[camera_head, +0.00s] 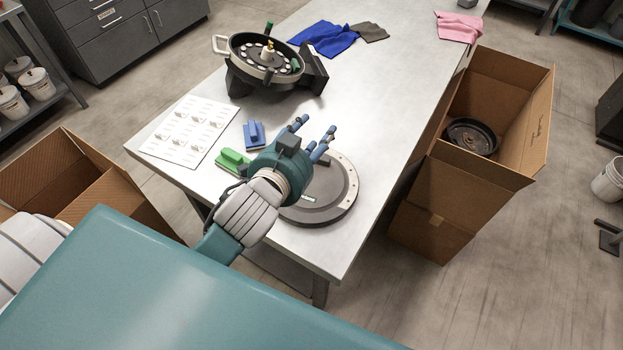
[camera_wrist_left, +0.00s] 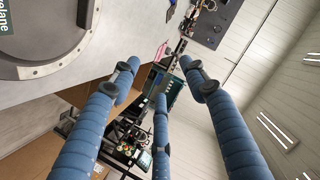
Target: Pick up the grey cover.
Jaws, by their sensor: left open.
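The grey cover (camera_head: 328,194) is a round, flat disc with a pale rim band, lying near the front end of the metal table. My left gripper (camera_head: 314,137) is above the table, over the cover's upper left part, and hides some of it. Its blue fingers are spread and empty. In the left wrist view the cover (camera_wrist_left: 45,30) shows at the upper left, apart from the open fingers (camera_wrist_left: 155,85). My right gripper is in neither view.
A green block (camera_head: 232,160), a blue block (camera_head: 254,134) and a white sheet (camera_head: 190,131) lie left of the gripper. The seed meter (camera_head: 266,60) stands farther back. Cloths lie at the far end. Cardboard boxes flank the table, the right box (camera_head: 436,207) holding a dark round part (camera_head: 471,137).

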